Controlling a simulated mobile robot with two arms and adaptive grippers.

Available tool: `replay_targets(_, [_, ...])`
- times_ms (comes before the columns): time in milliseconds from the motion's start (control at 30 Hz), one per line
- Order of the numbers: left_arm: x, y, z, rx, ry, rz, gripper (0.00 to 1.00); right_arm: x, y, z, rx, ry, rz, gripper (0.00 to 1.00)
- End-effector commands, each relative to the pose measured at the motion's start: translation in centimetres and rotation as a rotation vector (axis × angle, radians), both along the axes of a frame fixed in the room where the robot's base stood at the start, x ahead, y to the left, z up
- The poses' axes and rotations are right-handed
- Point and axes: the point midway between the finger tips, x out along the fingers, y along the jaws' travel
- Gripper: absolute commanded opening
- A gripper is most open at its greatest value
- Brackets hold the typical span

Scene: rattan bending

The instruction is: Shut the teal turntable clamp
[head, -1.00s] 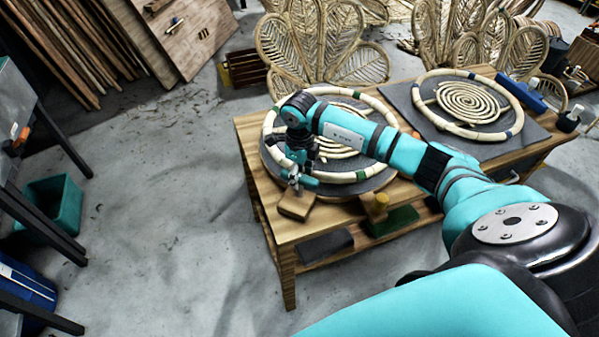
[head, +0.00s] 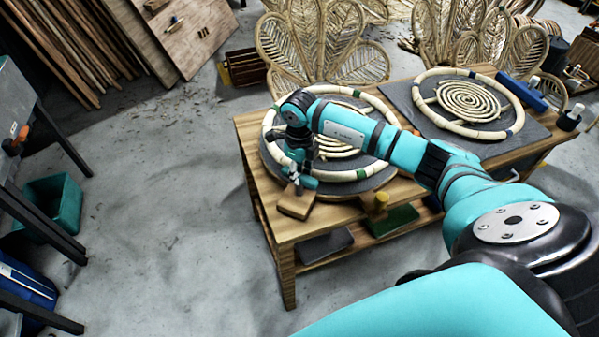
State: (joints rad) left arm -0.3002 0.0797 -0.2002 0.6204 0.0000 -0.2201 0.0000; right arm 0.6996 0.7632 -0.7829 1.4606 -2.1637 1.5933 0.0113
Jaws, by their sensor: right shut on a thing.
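The turntable (head: 376,184) is a round grey disc on the left part of the wooden table, with a pale rattan ring (head: 378,170) and coil on it. The teal turntable clamp (head: 310,182) sits at the disc's near-left edge, small and partly hidden by my right gripper (head: 297,181). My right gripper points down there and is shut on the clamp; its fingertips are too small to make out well. Whether the clamp is fully closed I cannot tell. My left gripper is not in view.
A wooden block (head: 295,203) lies just in front of the gripper. A second rattan ring (head: 467,131) lies on a dark board (head: 534,138) at the table's right.

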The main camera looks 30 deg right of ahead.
Motion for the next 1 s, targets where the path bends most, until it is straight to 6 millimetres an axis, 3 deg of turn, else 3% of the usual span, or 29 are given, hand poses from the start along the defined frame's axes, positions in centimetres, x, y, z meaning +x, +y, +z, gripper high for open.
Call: replay_targets(1000, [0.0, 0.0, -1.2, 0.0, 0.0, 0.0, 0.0, 0.1, -0.1, 0.1, 0.0, -0.002, -0.931, 0.0])
